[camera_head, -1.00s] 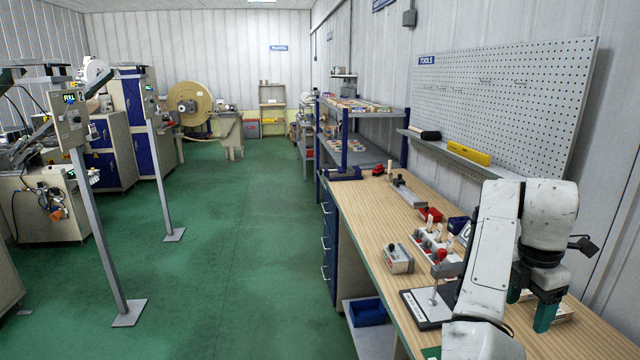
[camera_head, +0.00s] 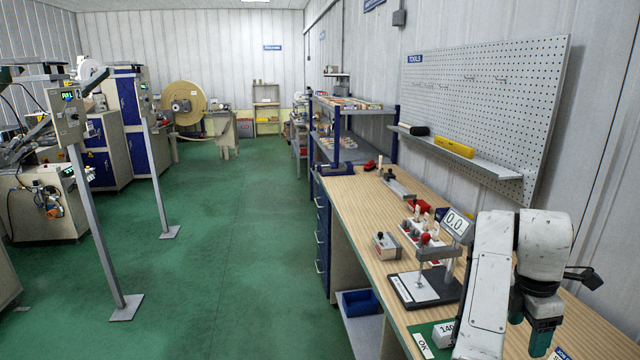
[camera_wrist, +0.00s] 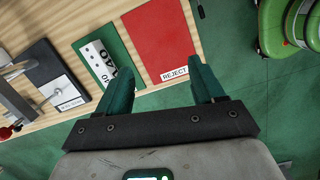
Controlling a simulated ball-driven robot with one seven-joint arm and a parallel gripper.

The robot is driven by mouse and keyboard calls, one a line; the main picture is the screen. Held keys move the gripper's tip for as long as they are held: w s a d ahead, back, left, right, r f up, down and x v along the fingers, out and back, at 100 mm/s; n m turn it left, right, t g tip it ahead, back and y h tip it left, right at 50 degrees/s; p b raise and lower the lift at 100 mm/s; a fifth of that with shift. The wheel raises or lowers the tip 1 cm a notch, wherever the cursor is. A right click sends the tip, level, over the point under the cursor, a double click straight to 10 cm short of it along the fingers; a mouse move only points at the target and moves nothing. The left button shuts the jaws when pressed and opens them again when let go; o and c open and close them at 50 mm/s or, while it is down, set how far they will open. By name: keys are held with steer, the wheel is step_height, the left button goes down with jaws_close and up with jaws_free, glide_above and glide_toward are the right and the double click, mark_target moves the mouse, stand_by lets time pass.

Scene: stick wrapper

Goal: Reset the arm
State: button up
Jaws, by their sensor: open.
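My gripper (camera_wrist: 160,88) is open in the wrist view, with its two green fingers apart and nothing between them. It is over the bench edge, above the floor and near the red REJECT mat (camera_wrist: 165,42). In the head view my gripper (camera_head: 532,335) hangs at the lower right, below my white arm, over the bench. The workbench (camera_head: 450,190) runs along the right wall. A green OK mat (camera_head: 424,345) holds a white block marked 140 (camera_head: 443,333); the mat also shows in the wrist view (camera_wrist: 93,67).
A gauge stand on a dark base (camera_head: 425,290) stands beside the OK mat, with a 0.0 display (camera_head: 456,224) behind it. A small box (camera_head: 386,246) sits near the bench's front edge. A green rounded object (camera_wrist: 285,25) shows at upper right in the wrist view. The aisle floor (camera_head: 235,240) is clear.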

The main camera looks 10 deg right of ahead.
steer(key=s+a+f+m+h+b, duration=0.15)
steer(key=s+f+m, duration=0.35)
steer(key=f, duration=0.5)
steer(key=s+a+f+m+b, duration=0.1)
steer(key=s+f+m+b, duration=0.2)
steer(key=s+f, duration=0.55)
steer(key=s+a+f+m+y+b, duration=0.1)
steer(key=s+a+f+m, duration=0.3)
steer(key=s, duration=0.5)
steer(key=s+a+f+m+t+y+b, duration=0.1)
steer(key=s+a+f+m+y+b, duration=0.1)
steer(key=s+a+f, duration=0.7)
steer(key=shift+a+m+b, duration=0.45)
steer(key=shift+m+b, duration=0.2)
steer(key=shift+m, duration=0.25)
steer(key=shift+s, duration=0.1)
